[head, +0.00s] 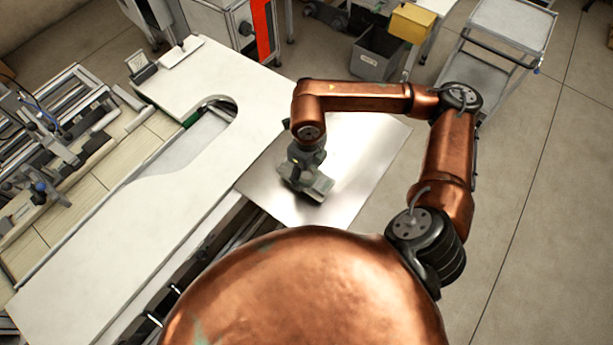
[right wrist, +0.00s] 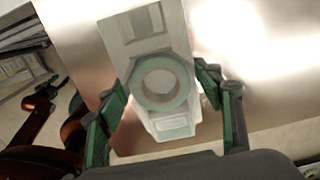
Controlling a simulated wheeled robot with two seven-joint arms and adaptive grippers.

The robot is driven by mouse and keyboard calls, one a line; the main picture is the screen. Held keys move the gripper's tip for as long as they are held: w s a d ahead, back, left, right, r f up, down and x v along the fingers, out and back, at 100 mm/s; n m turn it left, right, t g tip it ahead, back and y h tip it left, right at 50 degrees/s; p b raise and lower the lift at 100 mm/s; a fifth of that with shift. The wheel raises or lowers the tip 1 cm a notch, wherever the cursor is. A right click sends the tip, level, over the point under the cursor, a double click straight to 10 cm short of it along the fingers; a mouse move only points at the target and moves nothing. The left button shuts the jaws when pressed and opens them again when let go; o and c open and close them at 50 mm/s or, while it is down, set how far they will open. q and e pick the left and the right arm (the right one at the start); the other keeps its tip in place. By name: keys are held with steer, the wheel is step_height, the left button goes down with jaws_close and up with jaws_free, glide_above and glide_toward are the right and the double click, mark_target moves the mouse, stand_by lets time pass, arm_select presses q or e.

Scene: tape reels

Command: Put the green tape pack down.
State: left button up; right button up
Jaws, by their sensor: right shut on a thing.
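The green tape pack (right wrist: 160,88) is a pale tray-like pack with a round, pale green tape ring in it. In the right wrist view it lies between my two green-padded fingers, its long side running away from the palm. My right gripper (head: 303,172) is shut on it, over the shiny metal plate (head: 365,150). In the head view the gripper partly hides the pack. I cannot tell whether the pack touches the plate. My left gripper is in neither view.
A long white table (head: 130,230) with a curved cutout lies left of the plate. A grey bin (head: 376,55), a yellow box (head: 411,22) and a metal cart (head: 508,30) stand at the back. The plate's right part is bare.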

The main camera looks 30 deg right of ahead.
mark_target(307, 178)
steer(key=shift+w+d+f, duration=0.15)
steer(key=shift+f, duration=1.65)
steer(key=shift+f, duration=0.1)
steer(key=o, duration=1.3)
step_height(307, 178, up, 12)
steer(key=shift+d+r, duration=0.1)
steer(key=shift+r, duration=0.05)
